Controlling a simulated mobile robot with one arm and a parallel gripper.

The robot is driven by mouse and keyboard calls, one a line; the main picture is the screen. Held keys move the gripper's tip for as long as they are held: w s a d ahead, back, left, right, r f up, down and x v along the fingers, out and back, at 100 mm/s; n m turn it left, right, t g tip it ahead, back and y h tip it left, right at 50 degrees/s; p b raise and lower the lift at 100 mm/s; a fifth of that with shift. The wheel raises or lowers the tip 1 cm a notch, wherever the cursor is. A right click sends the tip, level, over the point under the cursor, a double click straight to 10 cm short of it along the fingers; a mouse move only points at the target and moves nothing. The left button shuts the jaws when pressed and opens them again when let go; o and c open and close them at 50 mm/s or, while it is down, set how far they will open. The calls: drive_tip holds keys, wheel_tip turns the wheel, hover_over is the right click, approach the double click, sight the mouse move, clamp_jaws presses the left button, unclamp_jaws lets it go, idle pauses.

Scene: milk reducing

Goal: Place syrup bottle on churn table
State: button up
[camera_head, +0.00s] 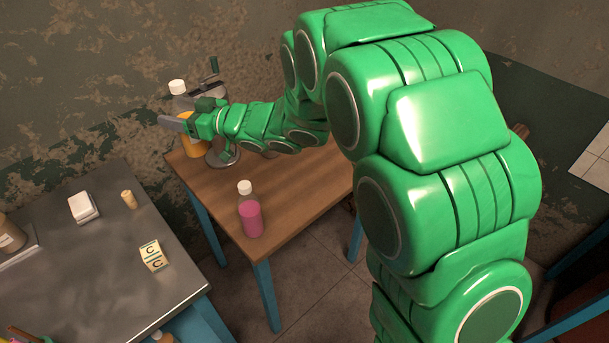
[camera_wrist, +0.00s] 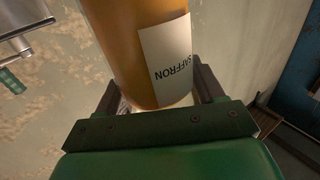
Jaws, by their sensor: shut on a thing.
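My gripper (camera_head: 176,123) is shut on the syrup bottle (camera_head: 190,146), which has a white cap and orange liquid. The bottle is upright at the far left corner of the brown wooden churn table (camera_head: 300,188). I cannot tell whether its base touches the top. In the wrist view the bottle (camera_wrist: 122,45) stands between the jaws (camera_wrist: 158,95), with a white label reading SAFFRON. The churn (camera_head: 212,72), with its crank, stands just behind my gripper and is partly hidden by it.
A bottle of pink liquid (camera_head: 250,214) stands at the table's front left. The metal counter (camera_head: 95,250) at the left holds a white block (camera_head: 83,207), a cork (camera_head: 129,199) and a lettered cube (camera_head: 153,255). The wooden top's middle is clear. My arm hides its right side.

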drive_tip(key=s+d+f+g, duration=0.1)
drive_tip(key=d+f, duration=0.2)
drive_tip(key=d, duration=1.7)
wheel_tip(320, 180, down, 19)
drive_tip(key=shift+n, duration=0.4)
idle(0.4)
drive_tip(key=o, duration=1.1)
drive_tip(key=shift+v, duration=5.95)
